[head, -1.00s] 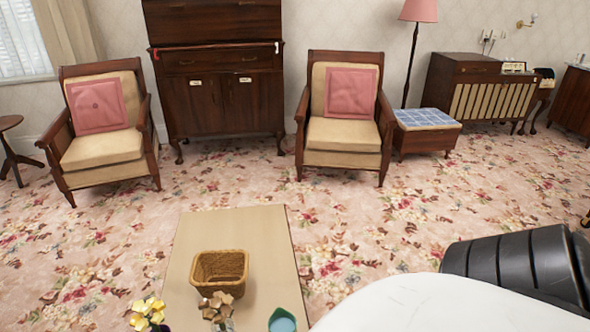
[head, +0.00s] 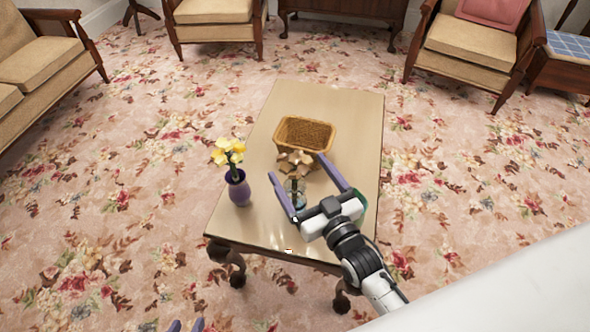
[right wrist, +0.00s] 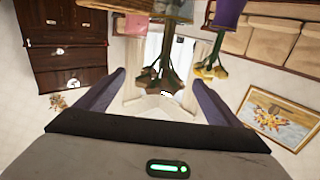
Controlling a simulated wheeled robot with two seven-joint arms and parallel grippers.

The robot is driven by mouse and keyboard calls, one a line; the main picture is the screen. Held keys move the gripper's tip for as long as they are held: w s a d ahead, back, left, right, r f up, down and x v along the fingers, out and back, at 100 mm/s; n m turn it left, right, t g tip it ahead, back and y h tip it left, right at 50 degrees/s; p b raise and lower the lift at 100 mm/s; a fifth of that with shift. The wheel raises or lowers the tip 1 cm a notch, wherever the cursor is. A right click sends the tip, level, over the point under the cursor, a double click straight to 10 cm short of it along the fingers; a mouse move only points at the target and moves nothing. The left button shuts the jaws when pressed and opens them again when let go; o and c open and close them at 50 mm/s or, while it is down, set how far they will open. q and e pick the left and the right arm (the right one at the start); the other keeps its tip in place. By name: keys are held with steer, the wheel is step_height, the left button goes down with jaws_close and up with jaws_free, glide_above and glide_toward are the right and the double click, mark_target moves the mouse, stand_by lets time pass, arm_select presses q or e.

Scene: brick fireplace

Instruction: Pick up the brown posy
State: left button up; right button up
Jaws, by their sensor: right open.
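The brown posy (head: 296,163) has papery brown blooms and stands in a small clear vase (head: 294,196) on the table, just in front of a wicker basket. My right gripper (head: 296,166) is open, with one purple finger on each side of the posy and vase. In the right wrist view, which looks upside down, the posy (right wrist: 167,78) hangs between the two spread fingers (right wrist: 160,84). I cannot tell whether either finger touches it. Only the purple fingertips of my left gripper (head: 186,325) show at the bottom edge of the head view.
The tan table (head: 345,108) carries the wicker basket (head: 304,134) behind the posy and a purple vase (head: 238,188) with yellow flowers (head: 228,151) to its left. Armchairs stand beyond on the floral carpet (head: 150,170). A white rounded surface (head: 510,290) fills the lower right.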

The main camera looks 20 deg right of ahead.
steer(key=shift+w+a+b, duration=0.25)
steer(key=shift+w, duration=1.35)
steer(key=shift+w+a+b, duration=0.2)
steer(key=shift+w, duration=1.35)
steer(key=c, duration=1.1)
